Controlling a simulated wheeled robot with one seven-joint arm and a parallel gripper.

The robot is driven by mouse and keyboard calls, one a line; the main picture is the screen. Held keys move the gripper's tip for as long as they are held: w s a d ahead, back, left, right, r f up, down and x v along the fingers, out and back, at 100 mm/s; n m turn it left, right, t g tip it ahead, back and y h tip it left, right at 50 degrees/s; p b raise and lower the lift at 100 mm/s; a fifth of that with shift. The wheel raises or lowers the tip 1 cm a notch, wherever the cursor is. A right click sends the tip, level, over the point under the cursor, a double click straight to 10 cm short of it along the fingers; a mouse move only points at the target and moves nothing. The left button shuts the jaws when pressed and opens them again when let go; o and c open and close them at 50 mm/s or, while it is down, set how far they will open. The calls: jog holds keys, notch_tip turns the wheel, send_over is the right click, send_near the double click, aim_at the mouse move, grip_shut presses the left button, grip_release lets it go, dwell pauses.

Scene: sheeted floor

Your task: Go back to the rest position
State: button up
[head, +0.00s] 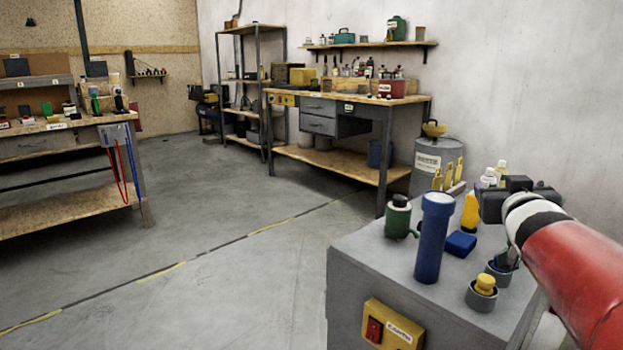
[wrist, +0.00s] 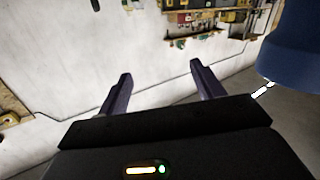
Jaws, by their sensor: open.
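My gripper shows in the wrist view (wrist: 160,69) with its two dark fingers spread apart and nothing between them. In the head view my red and white arm comes in from the right, and its dark end is above the grey cabinet (head: 385,262). A blue cylinder (head: 434,240) with a lighter top stands upright on the cabinet, left of the arm's end. A large dark blue rounded thing (wrist: 298,45) at the right of the wrist view is apart from the fingers; it may be that cylinder. The fingertips are hidden in the head view.
The cabinet top also holds a green container (head: 397,216), a blue block (head: 461,243) and a yellow-topped pot (head: 482,293). A grey drum (head: 436,163) stands behind. Workbenches stand at the left (head: 70,205) and back (head: 340,165). The floor (head: 230,255) between is clear.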

jog(key=s+a+f+n+g+y, duration=0.1)
jog(key=s+a+f+g, duration=0.4)
jog(key=s+a+f, duration=0.5)
jog(key=s+a+f+n+g+y, duration=0.1)
jog(key=s+a+f+g+y, duration=0.3)
jog(key=s+a+f, duration=0.6)
jog(key=s+f+g, duration=0.1)
jog(key=s, duration=0.3)
jog(key=shift+f+g, duration=0.25)
jog(key=shift+g, duration=0.15)
